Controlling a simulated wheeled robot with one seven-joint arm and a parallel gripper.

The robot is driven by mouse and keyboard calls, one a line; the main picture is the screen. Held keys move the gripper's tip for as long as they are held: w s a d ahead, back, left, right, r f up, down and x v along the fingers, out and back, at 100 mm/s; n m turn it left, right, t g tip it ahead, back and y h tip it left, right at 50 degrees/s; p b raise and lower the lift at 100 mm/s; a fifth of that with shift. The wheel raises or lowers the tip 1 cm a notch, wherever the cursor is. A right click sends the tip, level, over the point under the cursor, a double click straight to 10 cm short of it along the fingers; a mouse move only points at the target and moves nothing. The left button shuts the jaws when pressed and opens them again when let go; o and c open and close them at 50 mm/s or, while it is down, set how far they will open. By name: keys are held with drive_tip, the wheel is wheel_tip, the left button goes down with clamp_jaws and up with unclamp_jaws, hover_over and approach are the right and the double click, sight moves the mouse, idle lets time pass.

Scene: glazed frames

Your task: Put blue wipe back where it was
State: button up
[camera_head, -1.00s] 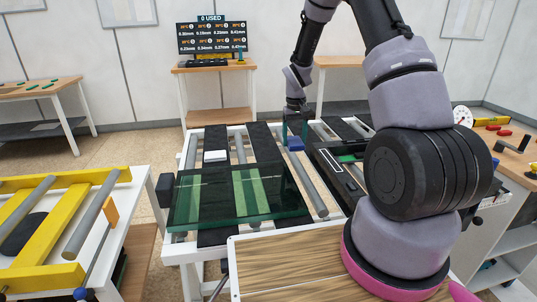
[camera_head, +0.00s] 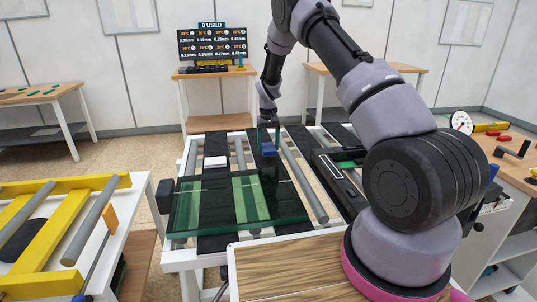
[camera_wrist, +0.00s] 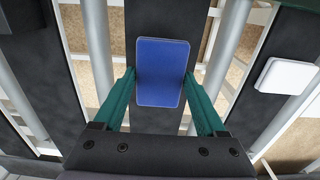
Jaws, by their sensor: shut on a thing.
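The blue wipe (camera_wrist: 162,72) is a small blue rectangular pad between the two green fingers of my gripper (camera_wrist: 161,88) in the wrist view. My gripper is shut on it, with a finger at each side. In the head view the blue wipe (camera_head: 268,151) hangs at the end of my gripper (camera_head: 268,138), over the far part of the roller table and behind the glass pane. The height of the wipe above the black strip under it is hard to tell.
A white block (camera_head: 216,162) lies on a black strip left of my gripper; it also shows in the wrist view (camera_wrist: 287,76). A glass pane (camera_head: 285,217) covers the table's near part. A black device (camera_head: 335,165) stands to the right. A yellow frame (camera_head: 40,225) is at left.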

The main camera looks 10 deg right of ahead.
sight(268, 147)
drive_tip(key=shift+f, duration=1.8)
drive_tip(key=shift+f, duration=0.1)
drive_tip(key=o, duration=1.2)
drive_tip(key=shift+o, duration=0.2)
